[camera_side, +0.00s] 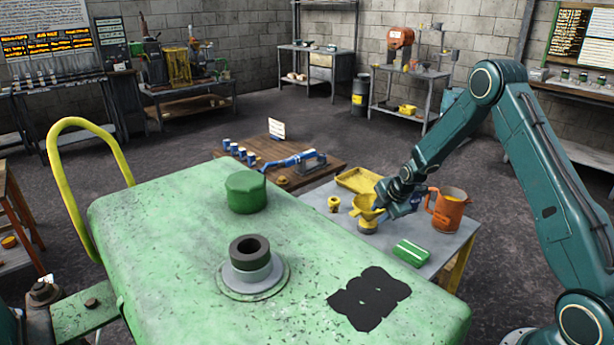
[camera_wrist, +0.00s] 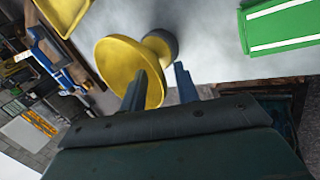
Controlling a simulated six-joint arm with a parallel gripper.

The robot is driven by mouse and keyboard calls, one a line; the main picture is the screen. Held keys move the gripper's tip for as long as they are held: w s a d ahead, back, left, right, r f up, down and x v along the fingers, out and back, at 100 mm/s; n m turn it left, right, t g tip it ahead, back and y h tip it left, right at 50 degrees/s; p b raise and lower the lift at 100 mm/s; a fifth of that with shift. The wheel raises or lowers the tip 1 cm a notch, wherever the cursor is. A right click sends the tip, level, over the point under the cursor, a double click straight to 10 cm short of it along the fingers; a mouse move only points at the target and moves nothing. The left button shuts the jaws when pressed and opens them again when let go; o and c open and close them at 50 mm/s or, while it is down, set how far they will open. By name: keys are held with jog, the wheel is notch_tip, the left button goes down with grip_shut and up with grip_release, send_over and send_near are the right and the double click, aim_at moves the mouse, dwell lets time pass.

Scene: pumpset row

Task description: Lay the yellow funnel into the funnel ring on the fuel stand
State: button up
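I cannot tell whether that base is the funnel ring or the funnel's own lower part. In the wrist view the funnel's bowl (camera_wrist: 118,62) faces my gripper, with a round grey-and-yellow part beyond it. My gripper (camera_side: 388,207) is at the funnel's right side. In the wrist view its fingers (camera_wrist: 163,78) are apart, one overlapping the bowl and one to its right. Grey tabletop shows between them; no firm hold is visible.
An orange can (camera_side: 447,212) stands close right of my gripper. A green-and-white box (camera_side: 411,252), a yellow tray (camera_side: 358,180) and a small yellow fitting (camera_side: 334,204) are also on the stand. The large green tank (camera_side: 180,250), with its green cap (camera_side: 245,192), fills the foreground.

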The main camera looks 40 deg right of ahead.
jog(key=shift+r, duration=0.1)
jog(key=v, duration=1.3)
jog(key=shift+s+r, duration=0.2)
jog(key=shift+r, duration=0.05)
dwell(0.5)
jog(key=s+a+r+m, duration=0.7)
jog(key=s+a+r, duration=0.3)
jog(key=a+r, duration=0.3)
jog(key=s+a+r+m, duration=0.1)
jog(key=s+a+m, duration=0.3)
jog(key=s, duration=0.4)
jog(key=s+a+r+m+y, duration=0.1)
jog(key=s+a+m, duration=0.3)
jog(key=s, duration=0.4)
jog(key=shift+s+r+y, duration=0.3)
jog(key=shift+r, duration=0.35)
